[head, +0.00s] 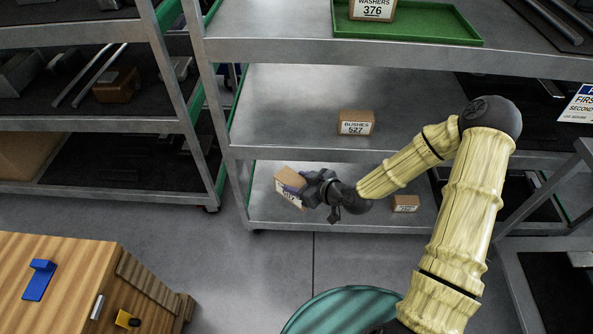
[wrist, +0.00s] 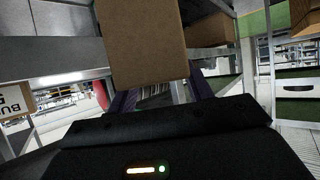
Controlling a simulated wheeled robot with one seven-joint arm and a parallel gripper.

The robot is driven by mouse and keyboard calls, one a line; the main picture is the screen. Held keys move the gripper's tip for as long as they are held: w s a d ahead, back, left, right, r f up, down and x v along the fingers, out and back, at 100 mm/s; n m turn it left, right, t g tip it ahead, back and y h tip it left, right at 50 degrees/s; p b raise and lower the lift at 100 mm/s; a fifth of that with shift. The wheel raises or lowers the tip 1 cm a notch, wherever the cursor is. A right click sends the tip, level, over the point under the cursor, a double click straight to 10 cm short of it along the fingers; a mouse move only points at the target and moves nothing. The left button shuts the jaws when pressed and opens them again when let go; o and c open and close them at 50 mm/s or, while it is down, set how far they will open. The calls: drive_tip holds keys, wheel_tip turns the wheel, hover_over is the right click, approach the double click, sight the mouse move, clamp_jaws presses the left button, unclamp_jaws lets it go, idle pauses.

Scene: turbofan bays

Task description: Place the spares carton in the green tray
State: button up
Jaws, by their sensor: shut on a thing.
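My gripper (head: 306,188) is shut on a brown cardboard carton (head: 289,184) and holds it tilted in front of the lower shelves of the middle rack. Its white label is tilted and I cannot read its name. In the wrist view the held carton (wrist: 143,42) fills the upper middle, between the gripper's two purplish fingers (wrist: 160,97). The green tray (head: 440,29) lies on the top shelf, above and to the right of my gripper. A carton marked WASHERS 376 (head: 372,9) is in the tray, cut off by the picture's top edge.
A BUSHES 527 carton (head: 356,123) sits on the middle shelf (head: 285,105). Another small carton (head: 405,203) sits on the bottom shelf. A wooden cabinet (head: 75,285) stands at lower left. A teal round object (head: 340,310) is at bottom centre. The tray's right part is bare.

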drive_tip(key=w+d+f+m+t+h, duration=0.1)
drive_tip(key=w+d+f+m+h, duration=0.1)
drive_tip(key=d, duration=0.4)
drive_tip(key=w+d+f+m+t+h, duration=0.2)
drive_tip(key=d+f+m+h, duration=0.1)
drive_tip(key=d+m+h, duration=0.1)
drive_tip(key=w+d+f+m+t+h, duration=0.1)
drive_tip(key=w+d+f+m+h, duration=0.1)
drive_tip(key=d, duration=0.6)
drive_tip(key=shift+w+f+m+t+h, duration=0.35)
drive_tip(key=shift+w+m+h, duration=0.35)
drive_tip(key=shift+m, duration=0.5)
drive_tip(key=shift+s, duration=0.1)
